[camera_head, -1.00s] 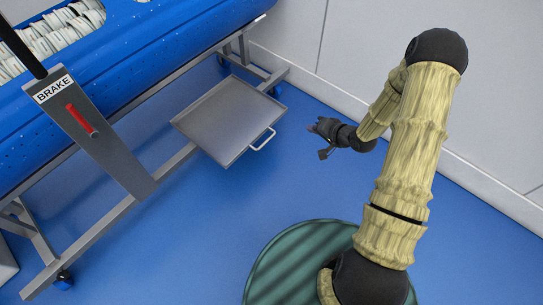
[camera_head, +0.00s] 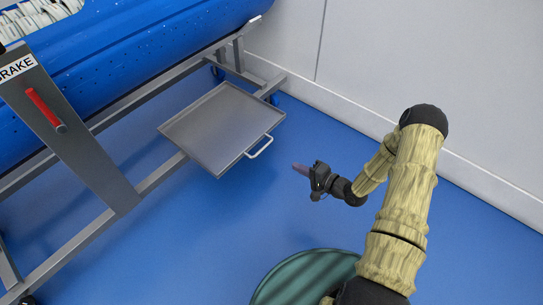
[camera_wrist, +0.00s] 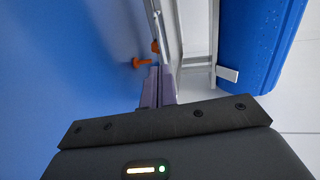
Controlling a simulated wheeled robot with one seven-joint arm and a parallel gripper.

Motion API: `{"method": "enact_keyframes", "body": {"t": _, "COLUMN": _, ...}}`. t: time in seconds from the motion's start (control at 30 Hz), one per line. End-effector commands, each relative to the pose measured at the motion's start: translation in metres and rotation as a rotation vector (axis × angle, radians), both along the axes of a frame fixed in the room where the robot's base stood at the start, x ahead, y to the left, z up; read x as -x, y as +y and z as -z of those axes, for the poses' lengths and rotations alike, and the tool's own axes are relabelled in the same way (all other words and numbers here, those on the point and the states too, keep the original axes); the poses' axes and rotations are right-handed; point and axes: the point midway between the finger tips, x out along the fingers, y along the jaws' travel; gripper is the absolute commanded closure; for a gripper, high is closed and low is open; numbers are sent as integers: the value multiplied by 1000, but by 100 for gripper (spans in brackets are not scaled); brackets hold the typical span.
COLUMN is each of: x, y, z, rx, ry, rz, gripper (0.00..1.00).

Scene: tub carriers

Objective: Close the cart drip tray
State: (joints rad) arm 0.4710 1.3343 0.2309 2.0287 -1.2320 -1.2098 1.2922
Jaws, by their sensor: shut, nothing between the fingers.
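The drip tray (camera_head: 222,127) is a shallow grey metal tray. It sticks out from under the cart, pulled open, with a wire handle (camera_head: 260,147) on its front edge facing my arm. My gripper (camera_head: 297,168) is to the right of the handle in the head view, apart from it, with its fingers pointing toward the tray side. The fingers are shut and empty; they also show in the wrist view (camera_wrist: 158,85). I cannot make out the tray for sure in the wrist view.
The cart carries a blue tub (camera_head: 130,60) on a grey metal frame (camera_head: 90,232) with casters. A grey brake panel with a red lever (camera_head: 46,110) stands at left. A pale wall (camera_head: 420,70) runs behind. Blue floor (camera_head: 190,240) is clear in front of the tray.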

Motion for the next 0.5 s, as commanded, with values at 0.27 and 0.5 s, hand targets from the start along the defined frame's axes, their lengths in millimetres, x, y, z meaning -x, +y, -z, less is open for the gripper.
{"method": "enact_keyframes", "body": {"t": 0.27, "x": -13, "y": 19, "z": 8, "rx": 1, "ry": -3, "rz": -4, "gripper": 100}}
{"method": "enact_keyframes", "body": {"t": 0.5, "x": -37, "y": 50, "z": 18, "rx": 2, "ry": -4, "rz": -4, "gripper": 100}}
